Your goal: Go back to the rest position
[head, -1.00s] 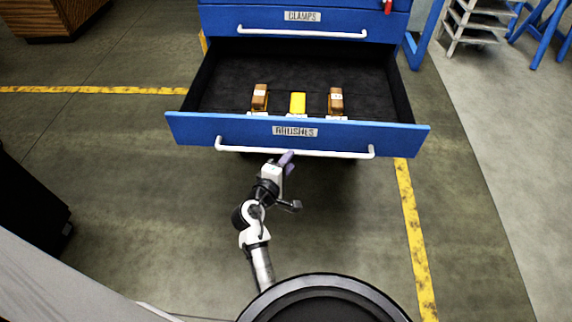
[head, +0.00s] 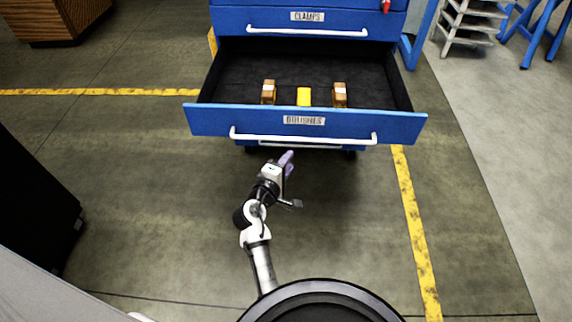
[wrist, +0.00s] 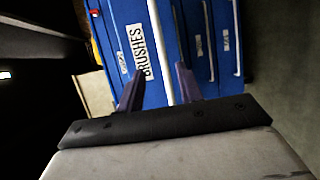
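My gripper (head: 287,158) is at the end of my arm, just in front of and below the open blue drawer (head: 210,120) in the head view. In the wrist view the two purple fingers (wrist: 158,85) stand apart with nothing held between them. The drawer's label reads BRUSHES in the wrist view (wrist: 134,45). Its white handle (head: 302,139) is clear of the fingers in the head view. The handle also shows beyond the fingers in the wrist view (wrist: 162,50).
The open drawer holds two brown-handled items (head: 268,92) (head: 340,94) and a yellow one (head: 304,97). The CLAMPS drawer (head: 307,17) above is shut. A black object (head: 35,210) stands at left. Grey shelves (head: 468,27) stand at back right. The floor around my arm is clear.

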